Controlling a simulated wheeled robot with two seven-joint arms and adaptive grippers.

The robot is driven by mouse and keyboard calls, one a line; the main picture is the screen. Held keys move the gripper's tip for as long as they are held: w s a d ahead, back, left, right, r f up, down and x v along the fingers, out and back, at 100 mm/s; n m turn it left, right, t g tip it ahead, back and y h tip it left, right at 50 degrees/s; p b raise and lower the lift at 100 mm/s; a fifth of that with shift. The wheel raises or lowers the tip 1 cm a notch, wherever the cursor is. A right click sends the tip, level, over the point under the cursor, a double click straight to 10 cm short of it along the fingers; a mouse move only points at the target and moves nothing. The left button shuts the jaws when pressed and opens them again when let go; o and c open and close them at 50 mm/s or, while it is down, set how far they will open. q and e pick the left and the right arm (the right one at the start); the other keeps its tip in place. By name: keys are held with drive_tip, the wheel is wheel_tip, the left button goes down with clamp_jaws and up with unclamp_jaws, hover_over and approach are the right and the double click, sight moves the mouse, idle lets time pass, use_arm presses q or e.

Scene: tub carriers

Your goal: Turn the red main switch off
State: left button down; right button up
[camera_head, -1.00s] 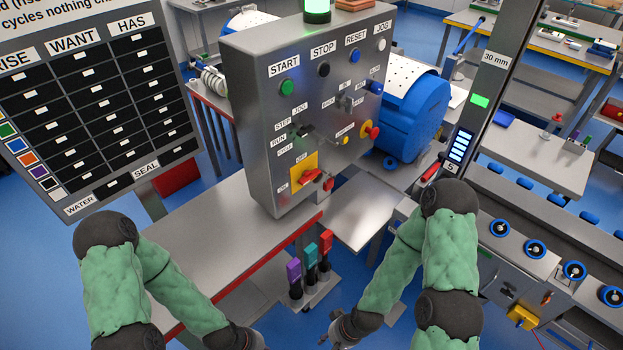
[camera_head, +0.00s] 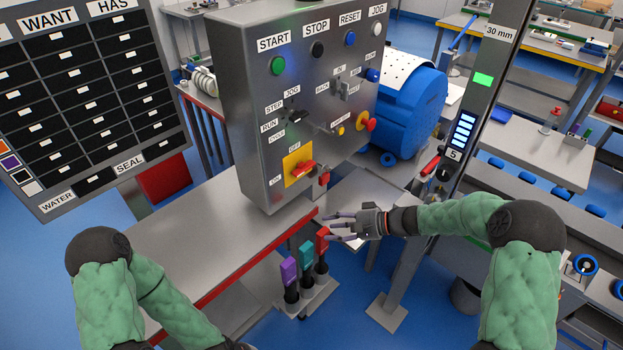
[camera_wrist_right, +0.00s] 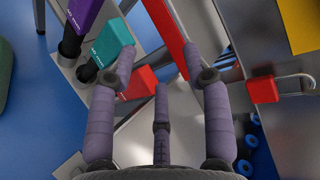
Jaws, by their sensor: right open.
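The red main switch (camera_head: 300,171) is a red handle on a yellow plate (camera_head: 291,178), low on the front of the grey control box (camera_head: 240,110). A red padlock-like piece (camera_head: 323,178) hangs beside it; it also shows in the right wrist view (camera_wrist_right: 264,90). The yellow plate is partly in the right wrist view (camera_wrist_right: 302,25); the handle is not clear there. My right gripper (camera_head: 332,222) is open and empty, its fingers pointing left, below and to the right of the switch and apart from it. My left arm reaches the bottom edge; its fingers are out of frame.
Purple (camera_head: 289,271), teal (camera_head: 306,254) and red (camera_head: 322,240) tagged pieces stand in a holder just below my right gripper. A red-edged steel table (camera_head: 210,230) lies under the box. A blue drum (camera_head: 405,115) stands behind it.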

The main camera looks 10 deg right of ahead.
sight(308, 169)
drive_tip(key=w+d+r+n+t+y+b, duration=0.1)
drive_tip(key=w+d+r+t+y, duration=0.1)
drive_tip(key=r, duration=0.5)
drive_tip(key=w+d+r+t+y, duration=0.1)
drive_tip(key=w+d+r+t, duration=0.1)
drive_tip(key=r, duration=0.5)
drive_tip(key=b+x, duration=0.2)
drive_tip(key=x, duration=0.8)
drive_tip(key=shift+w+a, duration=0.25)
drive_tip(key=shift+a, duration=0.05)
clamp_jaws()
